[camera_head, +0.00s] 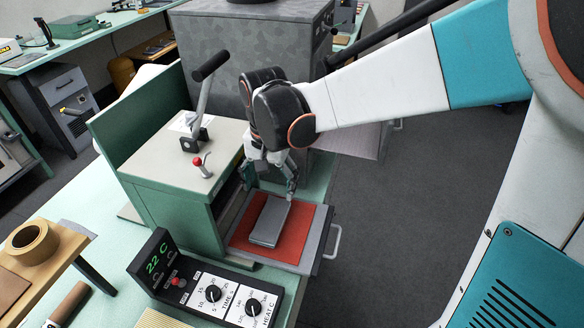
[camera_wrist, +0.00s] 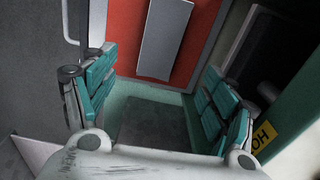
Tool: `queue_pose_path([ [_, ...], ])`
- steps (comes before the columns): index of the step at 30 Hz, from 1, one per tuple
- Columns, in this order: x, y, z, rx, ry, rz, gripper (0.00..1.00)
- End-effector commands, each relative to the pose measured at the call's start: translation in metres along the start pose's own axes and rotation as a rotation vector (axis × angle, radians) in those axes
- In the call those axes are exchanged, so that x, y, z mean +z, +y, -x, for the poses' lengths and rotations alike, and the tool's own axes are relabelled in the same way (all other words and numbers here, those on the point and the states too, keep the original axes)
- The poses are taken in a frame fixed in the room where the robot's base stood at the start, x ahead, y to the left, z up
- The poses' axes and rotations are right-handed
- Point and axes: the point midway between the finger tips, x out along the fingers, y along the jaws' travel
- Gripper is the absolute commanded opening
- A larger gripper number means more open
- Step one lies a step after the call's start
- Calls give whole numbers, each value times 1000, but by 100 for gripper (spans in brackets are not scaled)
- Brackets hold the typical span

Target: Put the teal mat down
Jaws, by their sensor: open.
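My gripper (camera_head: 271,178) is open, with its fingers pointing down over the far end of the pulled-out tray (camera_head: 318,240). In the wrist view the teal-padded fingers of my gripper (camera_wrist: 158,64) stand wide apart. A flat grey slab (camera_head: 270,221) lies on the red pad (camera_head: 297,232) in the tray. The slab also shows in the wrist view (camera_wrist: 163,38), beyond the fingertips and apart from them. A dark grey patch shows between the fingers over a pale green surface; I cannot tell what it is. I cannot make out a clearly teal mat.
The green press (camera_head: 165,190) with a lever (camera_head: 205,85) stands left of the tray. A control box (camera_head: 205,283) reading 22 C is in front. A tape roll (camera_head: 32,242) lies on a wooden stand at left. A large grey cabinet (camera_head: 250,50) is behind my gripper. Open floor lies right.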

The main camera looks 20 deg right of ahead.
Motion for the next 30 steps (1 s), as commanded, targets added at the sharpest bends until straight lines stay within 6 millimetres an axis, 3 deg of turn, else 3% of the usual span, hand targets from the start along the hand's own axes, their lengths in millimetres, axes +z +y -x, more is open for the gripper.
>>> queue_pose_path([
  [15, 25, 78, 61, -137, 226, 243, 78],
  [30, 58, 144, 79, -174, 505, 483, 78],
])
